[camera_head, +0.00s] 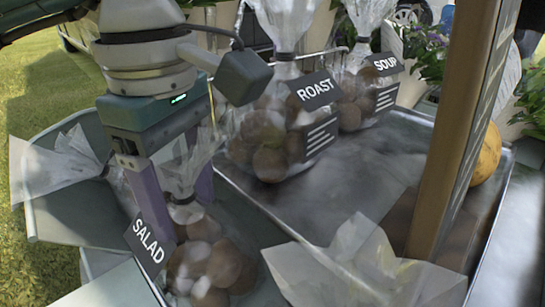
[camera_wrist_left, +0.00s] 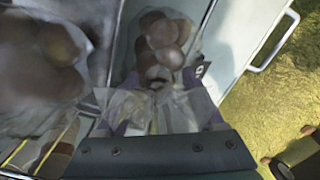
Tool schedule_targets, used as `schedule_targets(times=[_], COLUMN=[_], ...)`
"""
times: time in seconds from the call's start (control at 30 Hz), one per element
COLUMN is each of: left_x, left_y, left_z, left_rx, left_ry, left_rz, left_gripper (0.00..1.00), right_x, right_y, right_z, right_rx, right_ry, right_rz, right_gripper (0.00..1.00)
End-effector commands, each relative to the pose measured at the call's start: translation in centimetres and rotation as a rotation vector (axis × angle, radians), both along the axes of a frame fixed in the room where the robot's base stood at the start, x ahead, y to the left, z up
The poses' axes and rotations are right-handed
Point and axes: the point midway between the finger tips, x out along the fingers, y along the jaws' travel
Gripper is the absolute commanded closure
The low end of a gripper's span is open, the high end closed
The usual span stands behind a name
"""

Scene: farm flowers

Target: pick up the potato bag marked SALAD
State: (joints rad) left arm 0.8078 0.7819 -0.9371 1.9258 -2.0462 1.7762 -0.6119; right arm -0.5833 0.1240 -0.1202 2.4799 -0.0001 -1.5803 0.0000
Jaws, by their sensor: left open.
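The SALAD bag (camera_head: 208,262) is a clear bag of brown potatoes with a dark tag (camera_head: 149,247) reading SALAD, at the lower left of the head view. Its gathered top rises between the two purple fingers of my left gripper (camera_head: 178,192). The gripper points down, open, with one finger on each side of the bag's neck. In the left wrist view the potatoes of the SALAD bag (camera_wrist_left: 163,38) lie beyond the fingers, and its crumpled top fills the space between them. I cannot tell whether a finger touches the plastic. My right gripper is not in view.
The ROAST bag (camera_head: 268,140) and the SOUP bag (camera_head: 351,108) stand on a grey metal tray (camera_head: 345,185) behind. A brown post (camera_head: 462,130) rises at the right. Crumpled white wrapping (camera_head: 365,270) lies in front, and more wrapping (camera_head: 60,165) lies left of my gripper.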

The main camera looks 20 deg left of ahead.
Motion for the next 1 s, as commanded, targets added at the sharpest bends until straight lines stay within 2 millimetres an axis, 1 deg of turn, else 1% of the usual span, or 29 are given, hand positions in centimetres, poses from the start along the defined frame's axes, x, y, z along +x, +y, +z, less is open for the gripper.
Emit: schedule_targets(times=[0.1,0.13,0.73,1.0], left_x=[0.0,0.0,0.0,0.0], left_y=[-0.03,-0.03,-0.04,-0.04], left_z=[0.15,0.15,0.16,0.17], left_rx=[-0.001,-0.001,-0.001,-0.001], left_ry=[0.0,0.0,0.0,0.0], left_rz=[0.0,0.0,-0.001,-0.001], left_gripper=[0.3,0.32,1.0,1.0], right_x=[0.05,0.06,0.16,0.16], right_y=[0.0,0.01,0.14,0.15], right_z=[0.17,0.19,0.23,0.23], right_rx=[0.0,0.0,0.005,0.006], right_ry=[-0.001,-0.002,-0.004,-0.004], right_rz=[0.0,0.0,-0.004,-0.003], right_gripper=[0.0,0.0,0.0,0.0])
